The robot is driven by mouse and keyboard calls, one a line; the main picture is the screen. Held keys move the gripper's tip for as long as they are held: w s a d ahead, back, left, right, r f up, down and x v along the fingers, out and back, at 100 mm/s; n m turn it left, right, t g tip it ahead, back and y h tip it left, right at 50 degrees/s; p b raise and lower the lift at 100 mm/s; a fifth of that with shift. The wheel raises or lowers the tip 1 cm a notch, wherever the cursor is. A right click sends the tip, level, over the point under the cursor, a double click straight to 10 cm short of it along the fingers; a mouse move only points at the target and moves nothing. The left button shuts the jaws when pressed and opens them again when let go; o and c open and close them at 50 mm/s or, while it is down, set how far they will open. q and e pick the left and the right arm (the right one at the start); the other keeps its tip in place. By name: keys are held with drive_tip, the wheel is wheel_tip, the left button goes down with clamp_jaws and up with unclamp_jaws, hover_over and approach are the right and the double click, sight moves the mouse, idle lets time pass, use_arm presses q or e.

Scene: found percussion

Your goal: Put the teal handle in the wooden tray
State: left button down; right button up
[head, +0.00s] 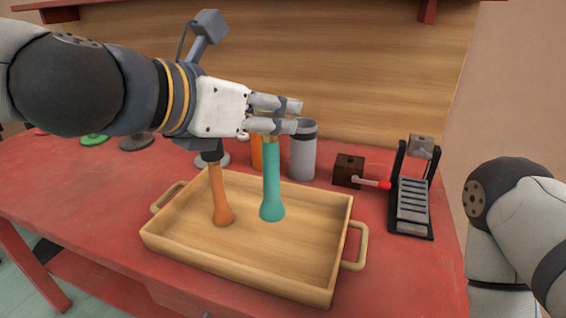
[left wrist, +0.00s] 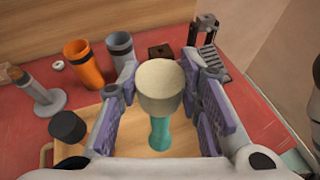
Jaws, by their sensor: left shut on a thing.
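The teal handle (head: 271,185) hangs roughly upright below my left gripper (head: 294,115), its flared end downward. The gripper's fingers are shut around its upper part. In the left wrist view its pale, rounded top sits between the purple finger pads, with the teal part (left wrist: 159,133) below. The wooden tray (head: 240,278) lies on the red table, and the handle is over its inside. I cannot tell whether its lower end touches the tray floor. My right gripper is out of view.
An orange handle (head: 221,197) with a dark top (left wrist: 67,126) stands in the tray, left of the teal one. Behind the tray are a grey cup (head: 303,152) and an orange cup (left wrist: 84,64). A brown box (head: 348,170) and a black-framed device (head: 411,200) stand to the right.

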sight(271, 172)
use_arm(q)
drive_tip(key=w+d+f+b, duration=0.2)
drive_tip(key=w+f, duration=0.1)
drive_tip(key=f, duration=0.6)
drive_tip(key=shift+w+d, duration=0.15)
drive_tip(key=shift+d, duration=0.05)
drive_tip(key=c, duration=1.1)
unclamp_jaws()
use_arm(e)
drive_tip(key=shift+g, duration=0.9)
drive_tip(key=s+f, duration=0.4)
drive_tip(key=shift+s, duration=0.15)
use_arm(q)
drive_tip(key=shift+r, duration=0.1)
